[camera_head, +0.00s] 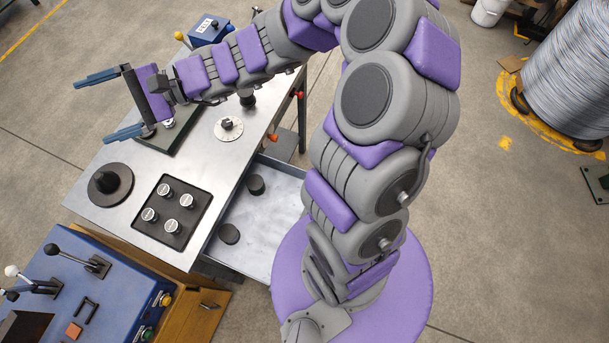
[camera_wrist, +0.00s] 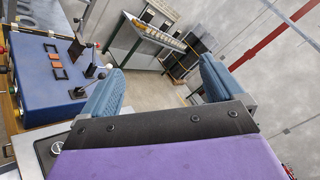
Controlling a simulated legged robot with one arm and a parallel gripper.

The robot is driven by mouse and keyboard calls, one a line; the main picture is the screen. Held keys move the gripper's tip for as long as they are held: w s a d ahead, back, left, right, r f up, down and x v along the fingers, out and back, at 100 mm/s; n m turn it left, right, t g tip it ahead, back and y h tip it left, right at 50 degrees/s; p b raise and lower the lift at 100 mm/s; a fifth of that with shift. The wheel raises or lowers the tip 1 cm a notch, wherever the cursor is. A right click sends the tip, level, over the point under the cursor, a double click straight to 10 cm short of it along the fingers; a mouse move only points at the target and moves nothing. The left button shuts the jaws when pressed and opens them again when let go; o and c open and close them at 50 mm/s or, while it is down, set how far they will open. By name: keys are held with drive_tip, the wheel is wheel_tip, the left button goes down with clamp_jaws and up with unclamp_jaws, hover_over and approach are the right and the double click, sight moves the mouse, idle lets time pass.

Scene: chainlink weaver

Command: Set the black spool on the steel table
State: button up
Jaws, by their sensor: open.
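The steel table (camera_head: 205,160) lies left of centre in the head view. Two short black cylinders, which may be spools, sit in its open drawer: one toward the back (camera_head: 256,185) and one toward the front (camera_head: 229,234). Another small black piece (camera_head: 247,97) stands near the table's far right edge, partly under my arm. A black cone on a round black base (camera_head: 110,184) stands at the table's left. I cannot tell which is the black spool. My gripper (camera_head: 108,105) is open and empty, above the table's far left edge. Its blue fingers also show in the wrist view (camera_wrist: 160,85), with nothing between them.
A black tray with several white-topped knobs (camera_head: 192,228) and a pale disc with a knob (camera_head: 228,129) occupy the tabletop. A dark plate (camera_head: 173,138) lies below my gripper. A blue lever console (camera_head: 75,290) stands at the front left. A large wire reel (camera_head: 565,75) stands far right.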

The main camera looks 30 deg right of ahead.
drive_tip(key=s+d+f+n+g+h, duration=0.1)
drive_tip(key=s+f+n+g+h, duration=0.2)
drive_tip(key=s, duration=0.6)
drive_tip(key=s+n+g+h, duration=0.3)
drive_tip(key=s+n+g, duration=0.15)
drive_tip(key=s, duration=0.45)
drive_tip(key=s+d+f+n+h, duration=0.1)
drive_tip(key=s+d+h, duration=0.2)
drive_tip(key=d, duration=0.4)
drive_tip(key=s+d+f+t+h, duration=0.1)
drive_tip(key=s+d+f+h, duration=0.1)
drive_tip(key=s+d+h, duration=0.2)
drive_tip(key=s+d+f+n+t+h, duration=0.1)
drive_tip(key=s+d+h, duration=0.2)
drive_tip(key=d, duration=0.8)
drive_tip(key=shift+s+f+n+h, duration=0.35)
drive_tip(key=shift+f+h, duration=0.05)
drive_tip(key=shift+h, duration=0.5)
